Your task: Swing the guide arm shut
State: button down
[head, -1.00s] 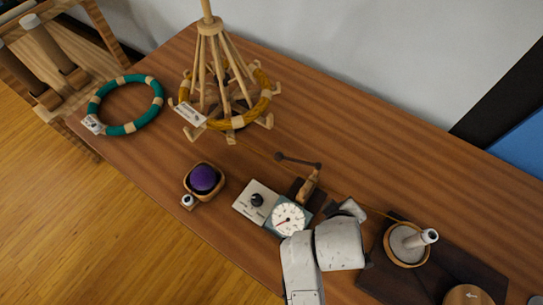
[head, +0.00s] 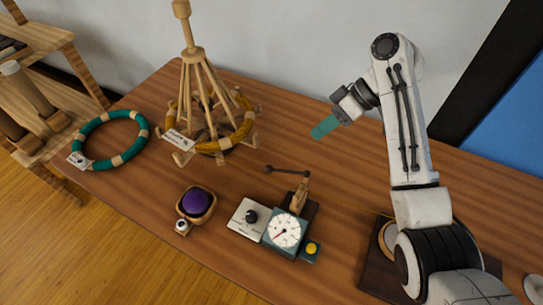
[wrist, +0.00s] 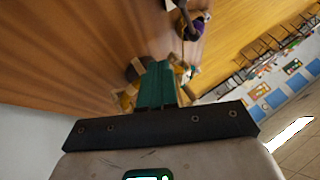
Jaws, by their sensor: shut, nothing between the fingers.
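A thin dark arm with knobbed ends, which looks like the guide arm (head: 288,171), sits at the top of a wooden post (head: 299,198) behind the dial meter (head: 286,230). It points left and slightly back in the head view. My gripper (head: 324,127) has teal fingers, shut and empty. It is raised in the air, above and to the right of the guide arm in the picture, apart from it. The teal fingers also show in the wrist view (wrist: 157,85), covering part of what lies beyond; I cannot clearly tell the guide arm there.
A wooden yarn swift (head: 205,100) with a mustard skein stands at back left. A teal ring (head: 128,153) lies left of it. A bowl with a purple ball (head: 195,203) and a yellow button (head: 312,248) are in front. My arm partly hides a winder base (head: 378,270).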

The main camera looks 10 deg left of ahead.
aim_at(287, 172)
jog(key=s+a+f+p, duration=0.3)
jog(key=s+a+f, duration=0.2)
jog(key=a, duration=0.3)
jog(key=shift+a+f, duration=0.35)
jog(key=shift+f, duration=0.45)
